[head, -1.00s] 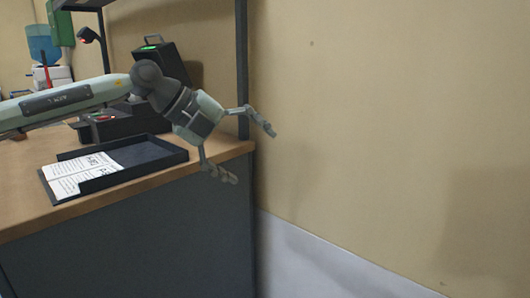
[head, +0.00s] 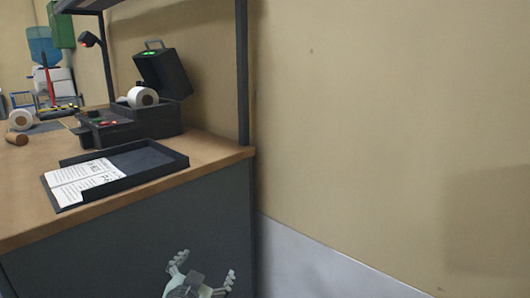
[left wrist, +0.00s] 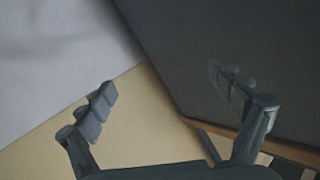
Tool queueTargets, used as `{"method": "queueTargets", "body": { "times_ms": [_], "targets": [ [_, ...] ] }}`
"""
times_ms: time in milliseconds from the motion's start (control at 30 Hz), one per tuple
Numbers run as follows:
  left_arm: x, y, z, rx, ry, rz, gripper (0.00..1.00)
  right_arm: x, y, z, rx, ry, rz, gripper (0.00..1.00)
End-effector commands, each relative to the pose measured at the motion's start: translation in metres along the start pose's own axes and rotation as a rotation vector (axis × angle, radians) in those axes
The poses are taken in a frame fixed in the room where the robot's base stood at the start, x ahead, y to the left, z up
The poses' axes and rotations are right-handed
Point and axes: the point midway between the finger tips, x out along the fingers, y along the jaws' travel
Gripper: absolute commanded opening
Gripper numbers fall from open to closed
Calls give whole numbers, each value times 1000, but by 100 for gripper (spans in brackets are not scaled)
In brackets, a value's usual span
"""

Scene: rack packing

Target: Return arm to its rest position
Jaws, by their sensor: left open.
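My left gripper (head: 204,270) shows at the bottom of the head view, low in front of the desk's grey side panel. Its fingers are spread, with nothing between them. In the left wrist view the two fingers (left wrist: 165,100) are also apart and empty, with the dark panel, the wall and the pale floor behind them. Most of the left arm is out of the head view. My right gripper is not in view.
The wooden desk (head: 215,150) holds a black tray (head: 150,158) with papers (head: 85,182), an open black case (head: 165,75), and paper rolls (head: 143,97). A dark post (head: 242,80) rises at its corner. Right of the desk are bare wall and floor.

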Motion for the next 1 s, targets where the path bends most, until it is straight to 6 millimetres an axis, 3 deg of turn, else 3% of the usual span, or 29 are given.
{"method": "queueTargets", "body": {
  "times_ms": [33, 100, 167, 300, 400, 500, 600, 700, 1000],
  "targets": [
    [-11, 0, 40, -29, -101, -3, 93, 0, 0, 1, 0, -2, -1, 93],
    [-30, -1, 91, -60, -235, -7, 93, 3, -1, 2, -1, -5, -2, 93],
    [-49, 0, 133, -84, -350, -6, 93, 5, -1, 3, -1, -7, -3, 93],
    [-108, 6, 222, -132, -608, 11, 93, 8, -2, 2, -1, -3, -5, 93],
    [-153, 11, 272, -158, -767, 32, 93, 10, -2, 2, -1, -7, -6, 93],
    [-192, 15, 306, -178, -888, 52, 93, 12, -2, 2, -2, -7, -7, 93],
    [-219, 19, 326, -191, -966, 68, 93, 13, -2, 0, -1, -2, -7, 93],
    [-232, 20, 335, -197, -1003, 75, 93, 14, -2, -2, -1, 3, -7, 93],
    [-234, 20, 337, -198, -1012, 77, 93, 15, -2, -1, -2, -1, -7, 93]
  ]
}}
